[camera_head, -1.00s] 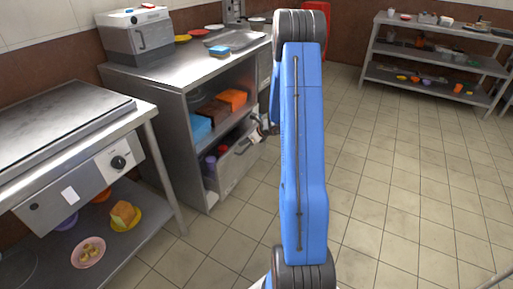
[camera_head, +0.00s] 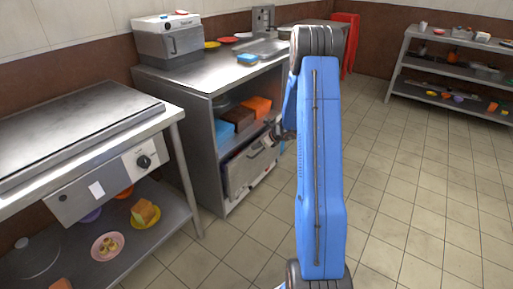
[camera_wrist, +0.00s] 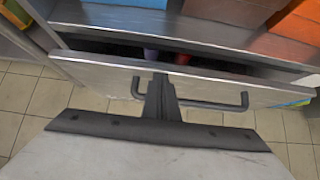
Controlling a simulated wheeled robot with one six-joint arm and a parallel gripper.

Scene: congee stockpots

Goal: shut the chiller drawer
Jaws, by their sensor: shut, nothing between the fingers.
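The chiller drawer (camera_head: 252,166) is the lower metal drawer in the steel counter. It stands a little way open: in the wrist view a dark gap shows behind the top edge of its front panel (camera_wrist: 95,70), with purple and red items partly seen inside. A dark bar handle (camera_wrist: 215,105) runs across the front. My gripper (camera_wrist: 160,82) is shut and empty, its fingers at the drawer front beside the handle's left part; whether they touch the panel I cannot tell. In the head view my gripper (camera_head: 279,134) is small, at the drawer's right end.
Above the drawer, an open shelf (camera_head: 226,148) holds blue, brown and orange containers. A griddle stand (camera_head: 70,140) with a lower shelf of dishes is at left. A shelf rack (camera_head: 450,68) stands far right. The tiled floor (camera_head: 400,190) between is clear.

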